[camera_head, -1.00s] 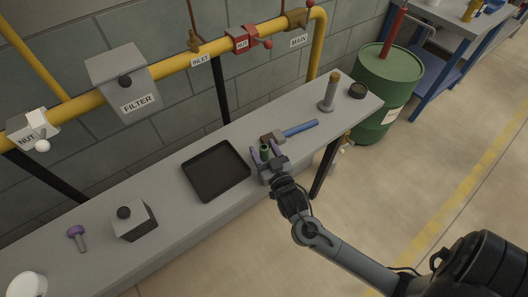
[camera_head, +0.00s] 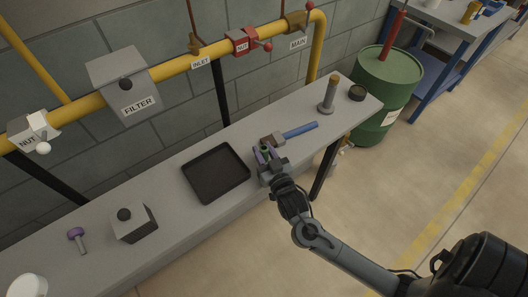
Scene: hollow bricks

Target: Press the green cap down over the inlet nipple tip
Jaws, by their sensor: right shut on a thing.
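My right gripper (camera_head: 266,153) is low over the front of the grey bench. I cannot tell whether the cap touches the bench top. The INLET label (camera_head: 202,62) is on the yellow pipe at the back, well apart from the gripper. A small brown fitting (camera_head: 194,43) sits on the pipe above that label; I cannot tell whether it is the inlet nipple tip. My left gripper is not in view.
A black tray (camera_head: 243,188) lies left of the gripper. A blue-handled tool (camera_head: 298,130) lies just behind and right. A red valve (camera_head: 243,42) is on the pipe.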

